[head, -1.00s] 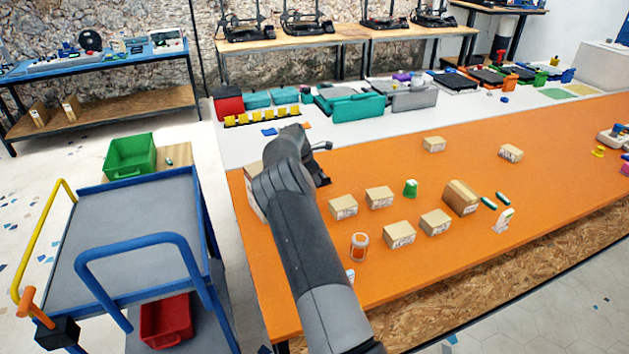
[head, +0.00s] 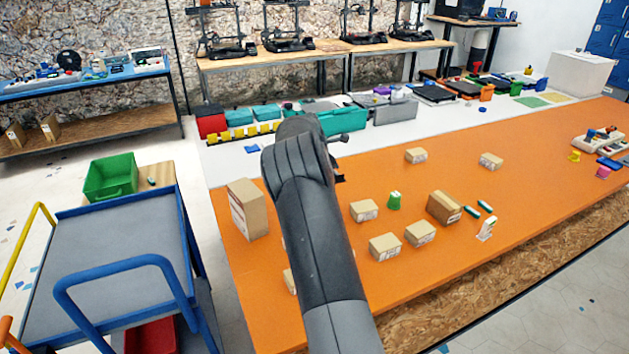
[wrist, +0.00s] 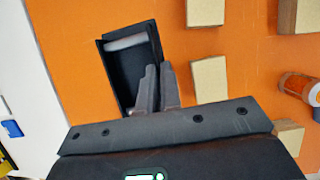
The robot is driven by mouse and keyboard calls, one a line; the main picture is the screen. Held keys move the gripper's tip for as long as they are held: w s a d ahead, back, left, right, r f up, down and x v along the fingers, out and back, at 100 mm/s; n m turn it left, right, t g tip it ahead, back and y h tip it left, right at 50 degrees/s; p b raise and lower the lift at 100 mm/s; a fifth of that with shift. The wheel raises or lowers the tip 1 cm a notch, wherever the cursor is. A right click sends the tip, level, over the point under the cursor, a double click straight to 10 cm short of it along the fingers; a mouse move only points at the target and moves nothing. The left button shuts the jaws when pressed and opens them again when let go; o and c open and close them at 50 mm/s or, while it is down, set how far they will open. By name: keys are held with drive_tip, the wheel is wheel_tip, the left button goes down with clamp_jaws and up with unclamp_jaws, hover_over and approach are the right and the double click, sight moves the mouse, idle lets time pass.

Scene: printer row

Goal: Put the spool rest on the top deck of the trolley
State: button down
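The spool rest appears to be the black open tray with a pale roller (wrist: 112,62) in the wrist view, over the orange table. My gripper (wrist: 158,72) has its two fingers close together at the tray's right wall, and they look shut on that wall. Whether the tray touches the table is unclear. In the head view my arm hides most of the tray and the fingers; a little black shows beside my wrist. The trolley (head: 158,262) stands at the lower left with blue rails; its grey top deck (head: 110,240) is bare.
A tall cardboard box (head: 247,210) stands on the orange table (head: 480,215) near its left end, between my arm and the trolley. Several small boxes and a green piece (head: 394,201) lie right of my arm. A green crate (head: 110,178) sits behind the trolley.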

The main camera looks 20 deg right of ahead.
wheel_tip(320, 180, up, 12)
drive_tip(key=w+a+n+t, duration=0.1)
drive_tip(key=a+n, duration=0.1)
drive_tip(key=a, duration=0.6)
drive_tip(key=w+a+f+n+t+y, duration=0.1)
drive_tip(key=a+n, duration=0.2)
drive_tip(key=a, duration=0.6)
drive_tip(key=w+a+n, duration=0.1)
drive_tip(key=a+n, duration=0.2)
drive_tip(key=a, duration=0.5)
drive_tip(key=shift+w+a+f+t, duration=0.2)
drive_tip(key=shift+a+f+t, duration=0.1)
drive_tip(key=shift+t, duration=0.1)
drive_tip(key=s+a+n+t+y, duration=0.1)
drive_tip(key=a+n, duration=0.2)
drive_tip(key=a, duration=0.6)
drive_tip(key=s+a+n+y, duration=0.1)
drive_tip(key=s+a+n, duration=0.1)
drive_tip(key=a, duration=0.6)
drive_tip(key=n+y, duration=0.1)
drive_tip(key=n, duration=0.3)
hover_over(128, 277)
drive_tip(key=s, duration=0.2)
drive_tip(key=f, duration=1.8)
drive_tip(key=shift+d, duration=0.25)
drive_tip(key=shift+a+f, duration=0.3)
drive_tip(key=shift+f, duration=1.9)
drive_tip(key=shift+f, duration=0.15)
